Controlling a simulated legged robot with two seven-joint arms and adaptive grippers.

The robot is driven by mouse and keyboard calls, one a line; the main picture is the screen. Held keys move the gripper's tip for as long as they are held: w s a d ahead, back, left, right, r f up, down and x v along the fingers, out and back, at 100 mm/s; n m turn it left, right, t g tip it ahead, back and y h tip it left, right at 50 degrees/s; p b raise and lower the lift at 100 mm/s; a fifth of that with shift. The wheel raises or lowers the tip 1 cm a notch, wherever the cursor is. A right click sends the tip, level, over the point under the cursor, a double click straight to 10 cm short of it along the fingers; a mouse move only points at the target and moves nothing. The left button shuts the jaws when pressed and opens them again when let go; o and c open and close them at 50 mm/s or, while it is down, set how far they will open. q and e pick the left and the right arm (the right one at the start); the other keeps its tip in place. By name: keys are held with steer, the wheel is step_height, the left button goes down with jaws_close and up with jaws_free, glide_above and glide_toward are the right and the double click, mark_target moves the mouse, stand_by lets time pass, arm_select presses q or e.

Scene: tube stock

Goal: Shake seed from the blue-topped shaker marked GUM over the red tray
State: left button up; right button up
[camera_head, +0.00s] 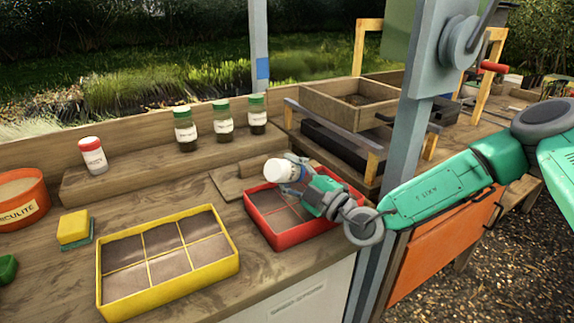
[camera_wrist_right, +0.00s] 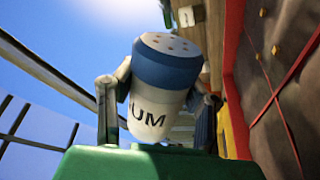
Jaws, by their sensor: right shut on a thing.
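My right gripper (camera_head: 290,172) is shut on the white shaker (camera_head: 276,172) and holds it above the back left part of the red tray (camera_head: 300,237). In the right wrist view the shaker (camera_wrist_right: 162,88) has a blue top with holes, and the letters UM show on its side. It is tilted well over, roughly on its side. No falling seed shows. The red tray has dark soil panels and red dividers; it also shows in the right wrist view (camera_wrist_right: 272,88), with a few small tan bits on it. My left gripper is not in view.
A yellow tray (camera_head: 172,290) stands left of the red one. Green-topped jars (camera_head: 222,120) and a red-topped shaker (camera_head: 93,157) stand on the back ledge. A yellow sponge (camera_head: 73,228) and orange tub (camera_head: 22,200) are at left. A grey post (camera_head: 405,150) rises close to my right arm.

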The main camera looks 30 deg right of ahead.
steer(key=shift+d+r+p, duration=0.1)
steer(key=shift+r+p, duration=0.35)
steer(key=shift+r, duration=0.5)
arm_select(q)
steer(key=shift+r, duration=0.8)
arm_select(e)
step_height(320, 180, down, 3)
steer(key=shift+f+b, duration=0.1)
steer(key=shift+b, duration=1.1)
steer(key=shift+s, duration=0.2)
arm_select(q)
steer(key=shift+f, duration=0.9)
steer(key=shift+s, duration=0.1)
arm_select(e)
steer(key=shift+r+p, duration=0.2)
steer(key=shift+p, duration=0.2)
steer(key=r+p, duration=0.2)
steer(key=shift+w+r+p, duration=0.2)
steer(key=shift+r+p, duration=0.1)
steer(key=shift+r, duration=0.1)
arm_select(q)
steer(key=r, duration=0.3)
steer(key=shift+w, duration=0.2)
